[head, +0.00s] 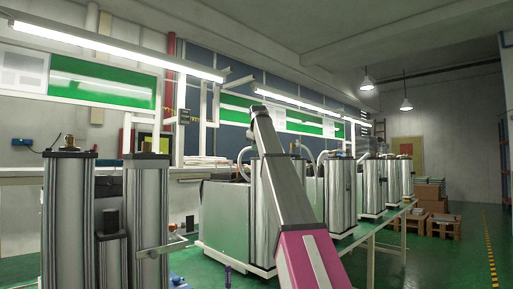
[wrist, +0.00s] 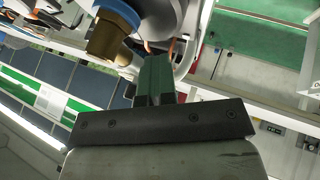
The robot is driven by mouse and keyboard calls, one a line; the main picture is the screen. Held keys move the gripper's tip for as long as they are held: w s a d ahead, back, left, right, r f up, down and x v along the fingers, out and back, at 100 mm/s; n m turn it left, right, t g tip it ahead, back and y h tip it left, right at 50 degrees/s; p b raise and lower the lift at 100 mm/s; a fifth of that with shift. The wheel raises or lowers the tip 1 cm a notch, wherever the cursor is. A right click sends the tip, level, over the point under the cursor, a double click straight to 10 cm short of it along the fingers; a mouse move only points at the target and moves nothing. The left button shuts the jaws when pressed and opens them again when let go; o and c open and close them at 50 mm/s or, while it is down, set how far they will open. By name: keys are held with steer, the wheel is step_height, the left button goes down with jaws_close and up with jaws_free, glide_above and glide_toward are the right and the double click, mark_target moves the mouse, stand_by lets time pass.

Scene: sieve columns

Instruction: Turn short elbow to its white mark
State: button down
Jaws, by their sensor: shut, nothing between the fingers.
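My gripper (wrist: 155,62) shows in the wrist view with its two dark fingers together and nothing visible between them. Its fingertips are close to a brass-coloured fitting with a blue collar (wrist: 118,14) and a pale curved pipe (wrist: 192,45). I cannot tell whether they touch. I cannot tell which part is the short elbow, and no white mark can be made out. In the head view my pink and grey arm reaches up and away to the top of a steel column (head: 268,200). My gripper is hidden there.
Steel columns with pale hoses (head: 340,190) stand in a row on a long bench. Two nearer columns (head: 70,215) stand at the left, one with a brass fitting (head: 69,142) on top. Boxes on pallets (head: 437,205) stand at the far right. Green floor is clear at the right.

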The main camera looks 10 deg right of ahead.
steer(key=shift+w+m+h, duration=0.3)
steer(key=shift+m+h, duration=0.1)
steer(key=shift+m, duration=0.2)
steer(key=shift+w+d, duration=0.1)
steer(key=shift+w, duration=0.15)
